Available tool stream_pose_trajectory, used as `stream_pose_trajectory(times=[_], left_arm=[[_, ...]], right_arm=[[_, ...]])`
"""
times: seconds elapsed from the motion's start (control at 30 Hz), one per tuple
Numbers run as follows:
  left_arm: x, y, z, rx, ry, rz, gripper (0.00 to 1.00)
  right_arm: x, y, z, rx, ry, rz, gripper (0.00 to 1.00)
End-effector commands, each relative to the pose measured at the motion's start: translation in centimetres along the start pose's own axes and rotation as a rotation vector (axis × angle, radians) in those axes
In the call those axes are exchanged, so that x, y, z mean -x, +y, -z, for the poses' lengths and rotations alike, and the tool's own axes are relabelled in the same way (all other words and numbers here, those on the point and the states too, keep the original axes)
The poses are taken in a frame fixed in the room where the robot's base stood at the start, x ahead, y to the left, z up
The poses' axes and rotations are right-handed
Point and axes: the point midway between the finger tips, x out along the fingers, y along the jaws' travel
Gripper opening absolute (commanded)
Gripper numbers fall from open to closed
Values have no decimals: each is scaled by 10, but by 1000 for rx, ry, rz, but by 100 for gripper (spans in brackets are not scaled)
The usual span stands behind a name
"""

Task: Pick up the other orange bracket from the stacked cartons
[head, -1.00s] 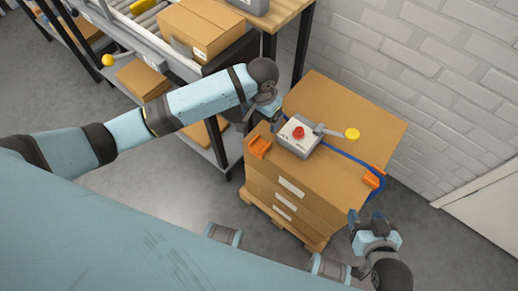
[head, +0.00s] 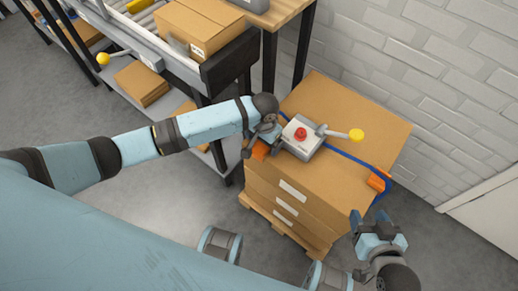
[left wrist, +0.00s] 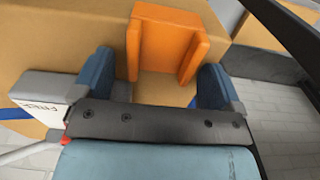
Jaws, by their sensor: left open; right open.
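One orange bracket (head: 260,150) sits on the near left edge of the stacked cartons (head: 345,120), partly covered by my left gripper (head: 262,138) in the head view. In the left wrist view this bracket (left wrist: 172,42) stands on the cardboard just ahead of my open left gripper (left wrist: 158,82). Its lower part lies between the lines of the two blue fingers, with gaps on both sides. A second orange bracket (head: 377,182) lies at the cartons' right edge by a blue strap. My right gripper (head: 369,222) is open and empty, below and in front of that bracket.
A grey box with a red button (head: 301,136) and a yellow-knobbed lever (head: 356,135) stands on the cartons, close beside my left gripper. A blue strap (head: 348,157) runs across the top. A white brick wall (head: 430,70) is behind; a shelf with cartons is at upper left.

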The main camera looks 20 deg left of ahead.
Motion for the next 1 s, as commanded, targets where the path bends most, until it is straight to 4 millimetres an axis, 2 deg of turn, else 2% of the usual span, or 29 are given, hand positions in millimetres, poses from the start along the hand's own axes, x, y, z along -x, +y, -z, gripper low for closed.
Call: stream_pose_trajectory(times=[0.1,0.13,0.33,0.37,0.63,0.77,0.87,1.0], left_arm=[[1,0,0,0,1,0,92],[1,0,0,0,1,0,87],[1,0,0,0,1,0,41],[1,0,0,0,1,0,39],[2,0,0,-1,1,0,38],[9,0,0,-1,2,-1,38],[19,0,1,-1,3,-1,38],[44,0,1,-1,4,-1,38]], right_arm=[[1,0,4,0,6,1,57],[2,0,4,0,7,1,57],[1,0,3,1,5,0,57],[1,0,2,1,4,0,57],[-1,2,-2,1,-6,-3,57],[0,2,-1,2,-6,-4,57],[2,2,2,4,-7,-5,57],[4,2,6,8,-11,-9,57]])
